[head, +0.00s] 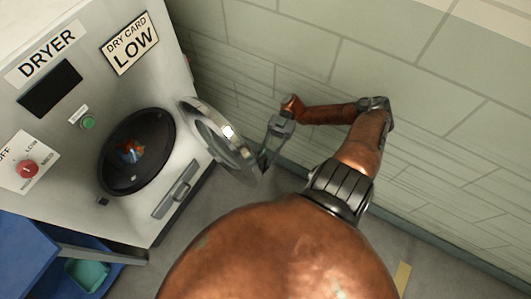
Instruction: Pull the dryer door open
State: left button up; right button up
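The dryer (110,55) is a pale cabinet at the left of the head view. Its round door (215,138), with a silver rim, stands swung open to the right, away from the dark drum opening (138,152). Something small, orange and blue, shows inside the opening. My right gripper (266,160) is at the outer right side of the door, its thin fingers beside the rim. I cannot tell whether the fingers touch the rim or how far they are apart. My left gripper is not in view.
A pale block wall (440,130) runs close along the right behind my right arm. A blue cart or table (25,255) with a teal item (87,272) stands at lower left. Red knob (26,169) and green button (89,123) are on the dryer front. Grey floor shows below.

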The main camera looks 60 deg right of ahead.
jog(key=r, duration=1)
jog(key=shift+s+a, duration=0.1)
jog(key=shift+a, duration=0.15)
jog(key=shift+d+r, duration=0.1)
jog(key=shift+d, duration=0.25)
jog(key=shift+a, duration=0.2)
jog(key=shift+d, duration=0.1)
